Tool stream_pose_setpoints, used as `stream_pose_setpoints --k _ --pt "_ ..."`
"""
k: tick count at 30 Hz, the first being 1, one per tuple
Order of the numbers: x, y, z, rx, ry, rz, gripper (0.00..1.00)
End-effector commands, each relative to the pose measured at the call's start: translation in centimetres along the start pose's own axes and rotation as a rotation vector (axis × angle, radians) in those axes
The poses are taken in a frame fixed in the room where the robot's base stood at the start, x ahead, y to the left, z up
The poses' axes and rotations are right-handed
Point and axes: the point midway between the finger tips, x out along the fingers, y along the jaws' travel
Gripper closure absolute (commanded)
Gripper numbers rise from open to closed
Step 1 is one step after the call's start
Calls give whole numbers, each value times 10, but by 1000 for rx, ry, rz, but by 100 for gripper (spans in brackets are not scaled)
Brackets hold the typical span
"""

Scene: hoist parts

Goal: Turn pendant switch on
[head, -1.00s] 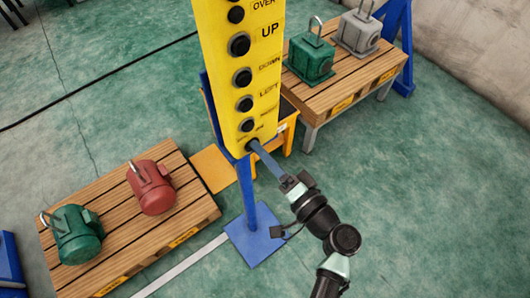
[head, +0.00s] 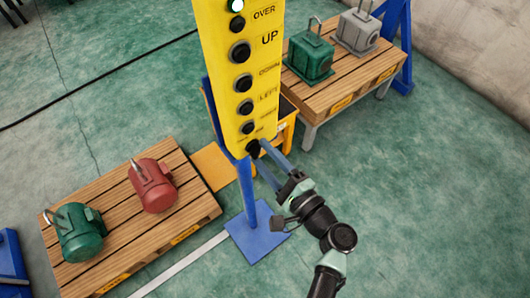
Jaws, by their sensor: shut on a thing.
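The yellow pendant (head: 225,75) hangs upright in the middle of the head view, with a column of black buttons labelled OVER, UP, DOWN and LEFT. A round lamp (head: 236,5) at its top glows green-white. The black pendant switch (head: 253,147) is the lowest knob, at the bottom edge. My gripper (head: 257,151) reaches up from the lower right, its two blue fingers one on each side of the switch and shut on it. The fingers partly hide the switch.
A wooden pallet (head: 107,222) with a green motor (head: 78,235) and a red motor (head: 153,187) lies at lower left. A wooden bench (head: 350,85) bears a green and a grey unit at upper right. A blue post stands on a base plate (head: 256,236) below the pendant. Right floor is clear.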

Motion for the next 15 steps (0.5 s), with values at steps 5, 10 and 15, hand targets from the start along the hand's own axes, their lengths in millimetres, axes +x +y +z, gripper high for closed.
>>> stream_pose_setpoints --k 5,10,15 --pt "0 0 0 58 2 1 100" --pt "0 1 -1 82 2 1 100" --pt "0 1 -1 88 2 0 100"
